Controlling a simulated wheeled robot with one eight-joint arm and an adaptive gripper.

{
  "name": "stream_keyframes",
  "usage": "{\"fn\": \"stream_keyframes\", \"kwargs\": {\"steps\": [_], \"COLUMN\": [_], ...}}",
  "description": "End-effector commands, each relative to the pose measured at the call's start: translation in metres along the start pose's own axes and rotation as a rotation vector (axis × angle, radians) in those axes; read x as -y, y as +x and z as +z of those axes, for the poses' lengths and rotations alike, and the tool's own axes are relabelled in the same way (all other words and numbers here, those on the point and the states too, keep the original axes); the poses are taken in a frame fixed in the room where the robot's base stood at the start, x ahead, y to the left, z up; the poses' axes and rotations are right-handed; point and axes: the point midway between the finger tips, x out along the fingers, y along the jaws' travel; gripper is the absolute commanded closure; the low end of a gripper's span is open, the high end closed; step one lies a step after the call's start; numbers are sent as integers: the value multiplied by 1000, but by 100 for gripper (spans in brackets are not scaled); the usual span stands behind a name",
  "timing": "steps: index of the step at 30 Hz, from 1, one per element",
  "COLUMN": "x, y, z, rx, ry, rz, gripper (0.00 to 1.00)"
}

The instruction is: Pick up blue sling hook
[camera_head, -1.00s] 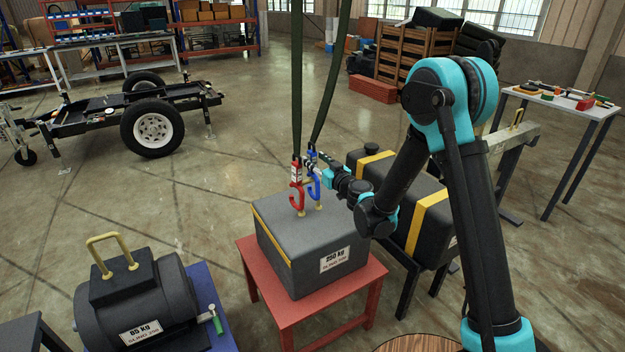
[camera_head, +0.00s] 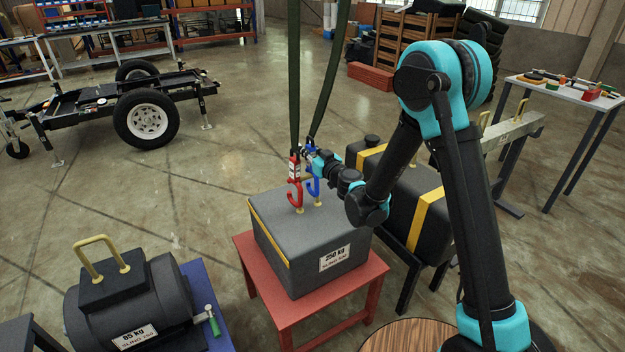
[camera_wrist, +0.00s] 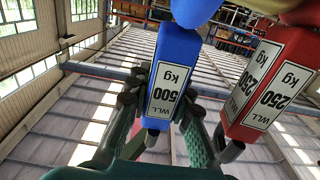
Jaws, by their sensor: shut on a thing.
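The blue sling hook (camera_head: 313,184) hangs on a dark green sling above the dark grey 250 kg block (camera_head: 335,220). In the wrist view the blue hook's tag block (camera_wrist: 171,70), marked WLL 500 kg, sits between my fingers. My gripper (camera_head: 309,155) is shut on it near its upper end; the gripper also shows in the wrist view (camera_wrist: 160,100). The red sling hook (camera_head: 295,190), marked WLL 250 kg in the wrist view (camera_wrist: 262,85), hangs just left of the blue one, on its own sling. The hook tips are cropped in the wrist view.
The block stands on a red table (camera_head: 330,308). A black tank with yellow bands (camera_head: 405,195) stands behind it at the right. An 85 kg motor (camera_head: 130,300) stands front left. A wheeled trailer frame (camera_head: 120,105) is at the back left, with open floor between.

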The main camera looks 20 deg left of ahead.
Motion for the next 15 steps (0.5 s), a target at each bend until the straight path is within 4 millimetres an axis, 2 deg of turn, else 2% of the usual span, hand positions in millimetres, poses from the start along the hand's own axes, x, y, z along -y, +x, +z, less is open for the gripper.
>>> {"fn": "stream_keyframes", "kwargs": {"steps": [2, 15], "x": [0, 0], "y": [0, -2], "z": [0, -2], "rx": [0, 0], "ry": [0, 0], "rz": [0, 0], "gripper": [100, 100]}}
